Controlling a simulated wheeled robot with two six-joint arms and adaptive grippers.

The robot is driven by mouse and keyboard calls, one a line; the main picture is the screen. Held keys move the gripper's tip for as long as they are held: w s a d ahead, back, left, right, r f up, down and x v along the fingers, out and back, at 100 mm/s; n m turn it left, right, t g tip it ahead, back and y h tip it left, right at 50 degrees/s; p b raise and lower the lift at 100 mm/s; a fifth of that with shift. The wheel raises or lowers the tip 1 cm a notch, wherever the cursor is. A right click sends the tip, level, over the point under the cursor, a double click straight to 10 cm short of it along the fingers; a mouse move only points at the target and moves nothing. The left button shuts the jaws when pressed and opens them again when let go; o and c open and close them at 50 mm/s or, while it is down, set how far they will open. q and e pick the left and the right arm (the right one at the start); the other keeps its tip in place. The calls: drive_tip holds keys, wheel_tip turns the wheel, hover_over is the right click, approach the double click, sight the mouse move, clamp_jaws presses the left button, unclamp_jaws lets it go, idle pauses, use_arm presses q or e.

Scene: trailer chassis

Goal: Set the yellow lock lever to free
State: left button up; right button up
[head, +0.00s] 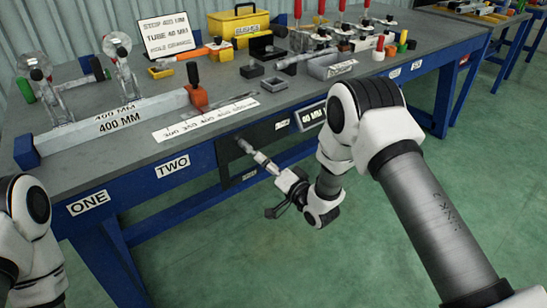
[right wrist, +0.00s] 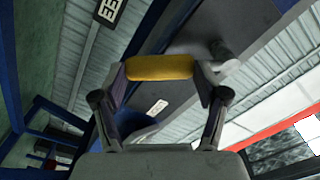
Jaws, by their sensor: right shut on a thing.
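The yellow lever (right wrist: 160,67) lies across the gap between the two fingertips of my right gripper (right wrist: 160,72) in the right wrist view. The fingers touch its two ends, and the gripper is shut on it. In the head view my right gripper (head: 252,152) reaches the dark panel (head: 232,163) on the front of the bench. The lever's yellow does not show there, and its lock setting cannot be read. A grey round part (right wrist: 222,52) sits beside the right finger. My left gripper is out of view; only my left arm shows at the left edge.
A blue bench leg stands left of the panel. The green floor in front is clear.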

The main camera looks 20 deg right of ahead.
drive_tip(key=a+m, duration=0.1)
drive_tip(key=a+m+p, duration=0.1)
drive_tip(key=m, duration=0.1)
drive_tip(key=a+m, duration=0.1)
drive_tip(key=m, duration=0.1)
drive_tip(key=shift+s+f+p, duration=0.25)
drive_tip(key=shift+s+p, duration=0.05)
drive_tip(key=shift+a, duration=0.1)
drive_tip(key=o, duration=1.5)
drive_tip(key=shift+c, duration=0.2)
drive_tip(key=shift+o, duration=1)
drive_tip(key=shift+w+a+f, duration=0.2)
drive_tip(key=shift+a+f, duration=0.05)
drive_tip(key=shift+f, duration=0.1)
drive_tip(key=shift+s+d, duration=0.1)
drive_tip(key=shift+s+d, duration=0.1)
drive_tip(key=shift+s, duration=0.05)
